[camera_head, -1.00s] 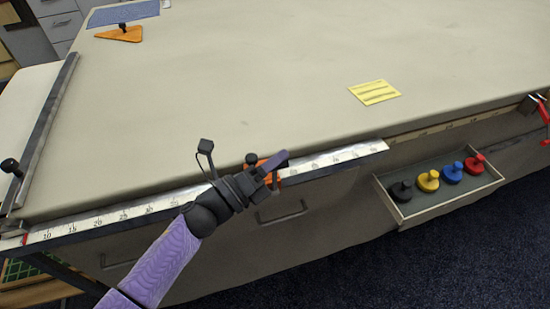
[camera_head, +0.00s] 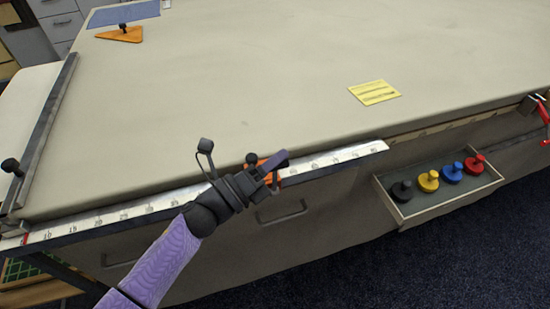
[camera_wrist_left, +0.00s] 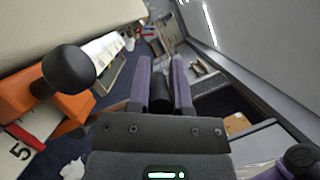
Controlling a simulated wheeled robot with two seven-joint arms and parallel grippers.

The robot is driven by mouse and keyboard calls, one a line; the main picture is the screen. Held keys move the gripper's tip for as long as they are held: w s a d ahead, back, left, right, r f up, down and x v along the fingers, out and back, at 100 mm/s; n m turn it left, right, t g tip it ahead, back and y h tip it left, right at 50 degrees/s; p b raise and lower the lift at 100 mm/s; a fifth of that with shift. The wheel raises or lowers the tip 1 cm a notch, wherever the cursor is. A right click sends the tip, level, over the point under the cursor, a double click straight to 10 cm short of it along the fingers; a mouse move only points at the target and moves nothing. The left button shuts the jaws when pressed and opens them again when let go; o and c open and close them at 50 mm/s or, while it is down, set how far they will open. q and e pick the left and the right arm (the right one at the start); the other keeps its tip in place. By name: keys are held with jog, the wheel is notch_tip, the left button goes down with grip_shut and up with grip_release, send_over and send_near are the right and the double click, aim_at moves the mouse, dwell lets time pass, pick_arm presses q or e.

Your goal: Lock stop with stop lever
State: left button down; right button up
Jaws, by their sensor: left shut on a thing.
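The orange stop (camera_head: 265,172) sits on the ruler rail (camera_head: 120,214) along the table's front edge, largely hidden behind my left gripper (camera_head: 281,165). In the left wrist view, the stop's orange body (camera_wrist_left: 72,105) carries a round black knob (camera_wrist_left: 68,68) and a red pointer (camera_wrist_left: 36,121) beside the scale. Whether the stop is locked cannot be told. My right gripper is not in view.
A yellow note (camera_head: 375,92) and an orange triangle (camera_head: 120,34) lie on the cloth table (camera_head: 250,80). An open tray (camera_head: 410,213) with several coloured knobbed weights hangs at the front right. A red-handled clamp (camera_head: 543,118) is at the right edge. The table's middle is clear.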

pick_arm(q)
jog(key=shift+s+f, duration=0.1)
jog(key=shift+f, duration=0.2)
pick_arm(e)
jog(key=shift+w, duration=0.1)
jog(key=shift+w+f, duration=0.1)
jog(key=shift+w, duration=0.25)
pick_arm(q)
jog(key=shift+f, duration=0.1)
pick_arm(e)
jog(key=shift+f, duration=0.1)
